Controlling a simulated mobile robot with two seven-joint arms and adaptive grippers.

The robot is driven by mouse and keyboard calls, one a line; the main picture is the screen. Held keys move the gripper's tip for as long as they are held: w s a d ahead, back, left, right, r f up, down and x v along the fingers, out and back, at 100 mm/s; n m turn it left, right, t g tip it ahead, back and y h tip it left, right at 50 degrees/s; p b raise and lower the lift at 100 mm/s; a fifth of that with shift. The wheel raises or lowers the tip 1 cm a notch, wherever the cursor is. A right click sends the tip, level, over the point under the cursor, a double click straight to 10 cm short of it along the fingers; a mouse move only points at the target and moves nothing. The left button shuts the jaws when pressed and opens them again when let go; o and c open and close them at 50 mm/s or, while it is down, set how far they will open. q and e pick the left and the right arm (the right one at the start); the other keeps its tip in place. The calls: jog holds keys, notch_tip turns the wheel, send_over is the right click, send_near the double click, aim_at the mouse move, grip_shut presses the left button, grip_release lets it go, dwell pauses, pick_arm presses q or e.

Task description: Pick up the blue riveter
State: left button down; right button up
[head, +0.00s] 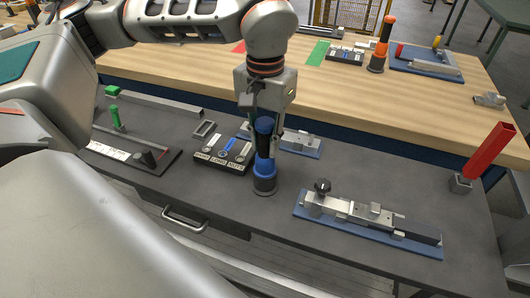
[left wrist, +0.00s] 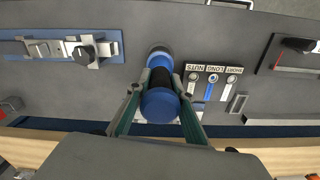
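The blue riveter (head: 264,169) stands upright on the grey bench, with a blue top, a black middle and a blue base. My left gripper (head: 265,139) points down over it, with one finger on each side of its upper part. In the left wrist view the riveter's blue top (left wrist: 160,106) lies between the two fingers (left wrist: 157,86). A small gap shows at the left finger, and the right finger is very close to the riveter. The gripper looks open around it. My right gripper is not in view.
A block with labelled slots (head: 224,154) stands close left of the riveter. A blue-based fixture (head: 368,224) lies at the right, and a smaller one (head: 301,143) behind. Bare bench lies in front.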

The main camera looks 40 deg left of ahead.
pick_arm(q)
jog(key=shift+r, duration=0.1)
notch_tip(320, 180, up, 20)
jog(key=p, duration=0.3)
dwell(0.4)
jog(key=c, duration=2.7)
grip_release()
jog(key=shift+c, duration=0.5)
jog(key=shift+w, duration=0.1)
